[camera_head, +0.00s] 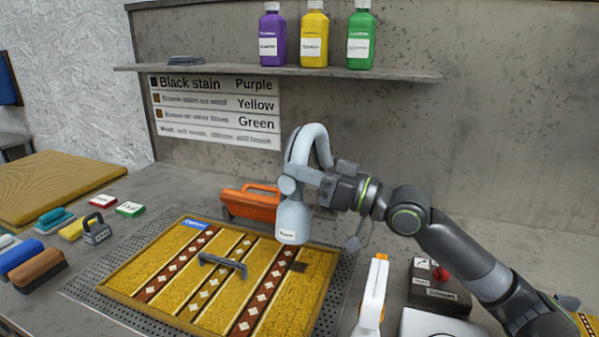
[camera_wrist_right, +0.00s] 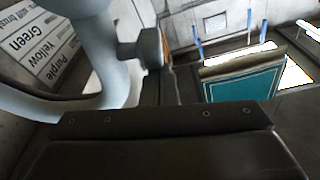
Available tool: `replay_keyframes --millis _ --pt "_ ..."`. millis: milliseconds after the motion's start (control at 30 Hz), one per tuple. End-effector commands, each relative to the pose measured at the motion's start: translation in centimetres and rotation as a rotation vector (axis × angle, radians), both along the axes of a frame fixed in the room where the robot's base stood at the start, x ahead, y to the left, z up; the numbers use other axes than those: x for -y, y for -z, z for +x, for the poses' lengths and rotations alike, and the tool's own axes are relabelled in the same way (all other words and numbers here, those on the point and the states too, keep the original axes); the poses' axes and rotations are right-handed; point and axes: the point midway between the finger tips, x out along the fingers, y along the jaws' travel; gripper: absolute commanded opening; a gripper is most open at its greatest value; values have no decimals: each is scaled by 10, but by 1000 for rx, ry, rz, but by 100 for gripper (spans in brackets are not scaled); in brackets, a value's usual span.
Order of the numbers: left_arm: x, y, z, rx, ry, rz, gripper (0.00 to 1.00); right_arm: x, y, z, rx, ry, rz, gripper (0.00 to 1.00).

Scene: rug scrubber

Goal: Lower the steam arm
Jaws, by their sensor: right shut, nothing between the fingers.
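The steam arm is a pale blue-grey curved pipe (camera_head: 312,135) that bends over and ends in a downward nozzle (camera_head: 293,218) above the patterned rug (camera_head: 165,275). My right gripper (camera_head: 318,183) is shut and empty, right beside the pipe and the upper part of the nozzle. I cannot tell whether it touches them. In the right wrist view the pipe (camera_wrist_right: 108,60) fills the left side, with a round knob (camera_wrist_right: 150,48) sticking out of it. The dark gripper body (camera_wrist_right: 160,145) fills the bottom there. My left gripper is not in view.
A dark handle (camera_head: 222,264) sits on the rug. A white spray bottle (camera_head: 373,295) and a control box with a red knob (camera_head: 438,285) stand right. Brushes (camera_head: 38,270) lie left. Purple, yellow and green bottles (camera_head: 314,38) stand on the shelf.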

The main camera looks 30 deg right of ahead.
Motion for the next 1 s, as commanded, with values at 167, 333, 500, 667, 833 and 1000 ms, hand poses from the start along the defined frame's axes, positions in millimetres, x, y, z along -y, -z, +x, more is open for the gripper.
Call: replay_keyframes --millis 167,333,500,667,833,1000 --pt "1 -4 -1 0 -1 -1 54 0 -22 0 5 1 -5 0" --pt "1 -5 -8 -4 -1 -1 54 0 -57 0 7 1 -5 0" --pt "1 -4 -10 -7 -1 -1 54 0 -84 0 5 1 -3 0" --pt "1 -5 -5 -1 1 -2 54 0 -97 0 0 1 -2 0" --pt "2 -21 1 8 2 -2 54 11 -102 3 -61 18 -75 0" --pt "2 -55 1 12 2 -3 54 38 -103 -1 -222 25 -262 0"
